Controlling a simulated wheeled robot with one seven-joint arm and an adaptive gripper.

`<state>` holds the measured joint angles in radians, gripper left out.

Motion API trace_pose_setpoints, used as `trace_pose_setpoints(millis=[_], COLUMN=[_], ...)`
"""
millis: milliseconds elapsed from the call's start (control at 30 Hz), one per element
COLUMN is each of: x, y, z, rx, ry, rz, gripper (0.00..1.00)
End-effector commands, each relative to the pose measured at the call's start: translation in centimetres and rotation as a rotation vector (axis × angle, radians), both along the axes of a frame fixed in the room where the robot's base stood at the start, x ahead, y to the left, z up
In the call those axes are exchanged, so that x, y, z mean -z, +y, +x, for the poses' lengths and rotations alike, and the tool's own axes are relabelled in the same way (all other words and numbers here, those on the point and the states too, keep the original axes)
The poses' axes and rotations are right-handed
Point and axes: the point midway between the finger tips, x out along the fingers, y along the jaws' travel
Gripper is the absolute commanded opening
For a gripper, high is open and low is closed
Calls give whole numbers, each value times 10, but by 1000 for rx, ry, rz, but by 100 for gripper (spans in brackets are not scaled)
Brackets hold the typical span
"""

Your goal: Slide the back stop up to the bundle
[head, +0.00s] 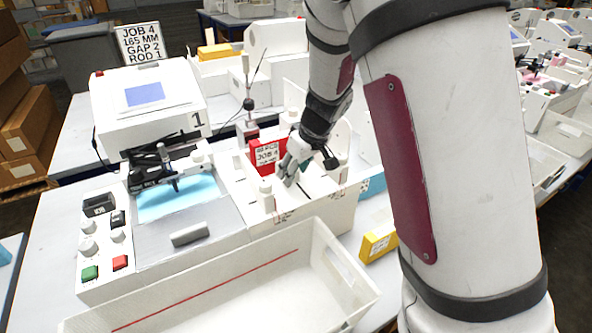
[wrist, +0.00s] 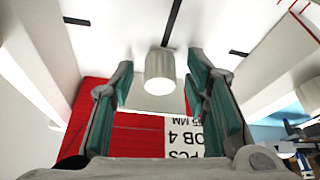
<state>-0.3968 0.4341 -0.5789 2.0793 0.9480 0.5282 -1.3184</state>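My gripper (head: 292,170) is over the white feed deck at the right of plotter 1. In the wrist view my gripper (wrist: 162,80) is open, with its teal-padded fingers apart. A white round knob (wrist: 159,72) stands between and just beyond the fingertips, with gaps on both sides. It stands in line with a dark slot in the deck. I cannot tell for sure whether this knob belongs to the back stop. A red piece (wrist: 130,135) with a "JOB 4" label lies below the fingers in the wrist view; its label also shows in the head view (head: 267,154). I cannot clearly make out the bundle.
Other white posts stand on the deck, one at the front (head: 266,196). A white open bin (head: 345,262) is in front, a yellow box (head: 378,241) to its right. A sign (head: 139,43) reads job 4, 165 mm, gap 2, rod 1. A thin rod stand (head: 248,105) rises behind.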

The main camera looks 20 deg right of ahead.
Motion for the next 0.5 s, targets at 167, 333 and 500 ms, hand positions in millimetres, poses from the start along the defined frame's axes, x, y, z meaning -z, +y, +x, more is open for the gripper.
trace_pose_setpoints(millis=[167,333,500], x=[0,-5,-26], y=[0,0,-3], z=[0,-1,-9], rx=[0,-1,-2], ry=[0,-3,-5], rz=[0,1,3], gripper=[44,44,44])
